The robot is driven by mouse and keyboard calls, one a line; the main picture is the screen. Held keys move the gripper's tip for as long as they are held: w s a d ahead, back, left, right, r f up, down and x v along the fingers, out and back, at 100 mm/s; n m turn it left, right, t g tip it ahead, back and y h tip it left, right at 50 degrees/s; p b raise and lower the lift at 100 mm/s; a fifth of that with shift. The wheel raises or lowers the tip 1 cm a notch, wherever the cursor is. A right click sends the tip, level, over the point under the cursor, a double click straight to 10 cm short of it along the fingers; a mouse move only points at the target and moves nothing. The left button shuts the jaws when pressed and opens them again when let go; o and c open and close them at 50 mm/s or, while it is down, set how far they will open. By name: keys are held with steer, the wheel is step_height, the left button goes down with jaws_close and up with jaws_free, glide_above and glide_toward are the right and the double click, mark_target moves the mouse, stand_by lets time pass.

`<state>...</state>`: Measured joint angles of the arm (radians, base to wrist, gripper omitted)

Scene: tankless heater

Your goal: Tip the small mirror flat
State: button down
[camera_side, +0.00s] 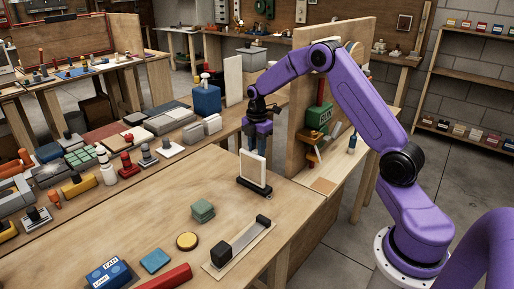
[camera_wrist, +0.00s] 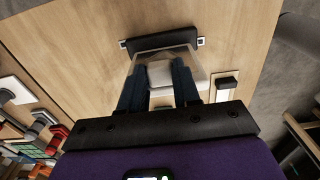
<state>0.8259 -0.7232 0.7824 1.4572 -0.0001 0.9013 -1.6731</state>
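The small mirror (camera_side: 253,170) is a pale, upright rectangular panel in a dark base (camera_side: 254,189) near the far edge of the wooden table. In the wrist view the mirror (camera_wrist: 196,62) is seen from above, with its long dark base (camera_wrist: 160,40) beyond it. My gripper (camera_side: 258,147) is at the mirror's top edge in the side view, fingers pointing down. In the wrist view my gripper (camera_wrist: 165,70) shows two blue fingers apart, with a pale patch between them. I cannot tell whether the fingers touch the mirror.
A strip with dark end blocks (camera_side: 240,243), a yellow disc (camera_side: 187,241) and green pads (camera_side: 203,211) lie nearer on the table. A blue container (camera_side: 206,99) and grey blocks stand behind, left. An upright wooden panel (camera_side: 300,110) stands to the right.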

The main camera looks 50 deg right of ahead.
steer(key=shift+a+r+h, duration=0.15)
steer(key=shift+a+h, duration=0.65)
steer(key=shift+a, duration=0.25)
steer(key=shift+a+f+h, duration=1.3)
steer(key=shift+a+h, duration=0.8)
steer(key=shift+h, duration=0.15)
steer(key=shift+a+f+h, duration=1.25)
steer(key=shift+a+h, duration=0.9)
steer(key=shift+h, duration=0.05)
steer(key=shift+a+f+h, duration=1.3)
steer(key=shift+a+h, duration=0.8)
steer(key=shift+h, duration=0.15)
steer(key=c, duration=0.8)
jaws_free()
steer(key=v, duration=1.7)
steer(key=shift+a, duration=0.2)
steer(key=shift+f, duration=0.1)
